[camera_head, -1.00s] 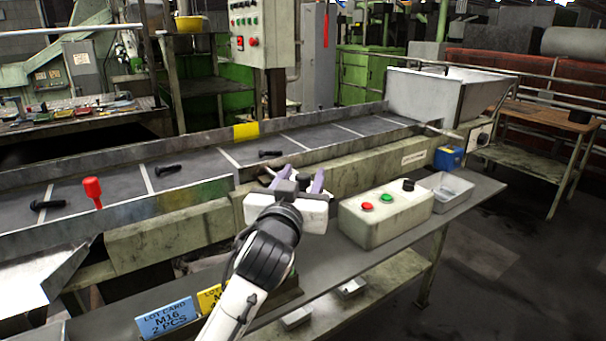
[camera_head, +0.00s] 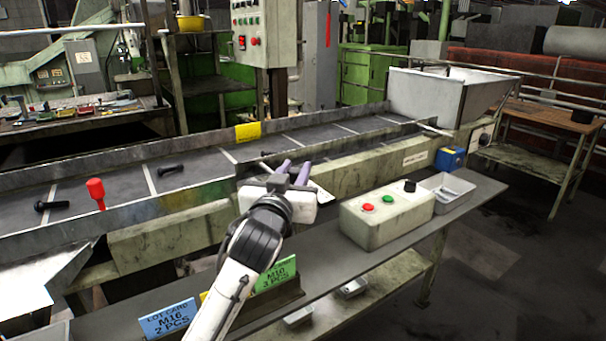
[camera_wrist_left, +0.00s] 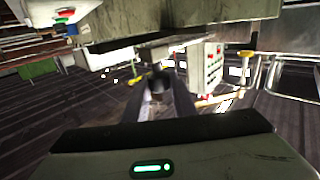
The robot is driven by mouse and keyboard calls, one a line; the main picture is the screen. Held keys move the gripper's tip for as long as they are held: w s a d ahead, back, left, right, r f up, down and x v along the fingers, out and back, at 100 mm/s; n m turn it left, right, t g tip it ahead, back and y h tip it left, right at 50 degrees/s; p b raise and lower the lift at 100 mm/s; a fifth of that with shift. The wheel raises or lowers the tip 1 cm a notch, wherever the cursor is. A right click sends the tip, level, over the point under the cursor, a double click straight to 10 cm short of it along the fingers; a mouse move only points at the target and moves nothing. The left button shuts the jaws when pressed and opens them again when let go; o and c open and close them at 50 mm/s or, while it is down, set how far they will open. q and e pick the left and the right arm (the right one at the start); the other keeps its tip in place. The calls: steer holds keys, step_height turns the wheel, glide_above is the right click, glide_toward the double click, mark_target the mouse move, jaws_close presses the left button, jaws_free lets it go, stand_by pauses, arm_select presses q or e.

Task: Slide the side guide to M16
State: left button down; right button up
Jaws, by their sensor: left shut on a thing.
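My left gripper (camera_head: 294,175) is at the near side wall of the conveyor, its two purple fingers close together. In the left wrist view, the fingers (camera_wrist_left: 160,95) close around a small dark rounded part (camera_wrist_left: 161,80), apparently a knob of the side guide. The head view hides this grip behind the gripper, and I cannot make out the guide's size marks. The conveyor bed (camera_head: 120,185) carries dark bolts, one at the left (camera_head: 52,205) and one in the middle (camera_head: 171,168). My right gripper is not in view.
A control box (camera_head: 385,217) with red and green buttons and a grey tray (camera_head: 452,187) sit on the bench right of my arm. Blue M16 (camera_head: 168,320) and green M10 (camera_head: 277,275) lot cards stand in front.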

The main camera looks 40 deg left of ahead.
arm_select(q)
steer(key=shift+w+a, duration=0.1)
steer(key=shift+a, duration=0.15)
steer(key=c, duration=1.5)
jaws_free()
steer(key=shift+o, duration=0.2)
steer(key=shift+s+d+f, duration=0.1)
steer(key=shift+s+d, duration=0.2)
steer(key=shift+s, duration=0.25)
steer(key=b+v, duration=0.1)
steer(key=v, duration=0.8)
steer(key=shift+s, duration=0.15)
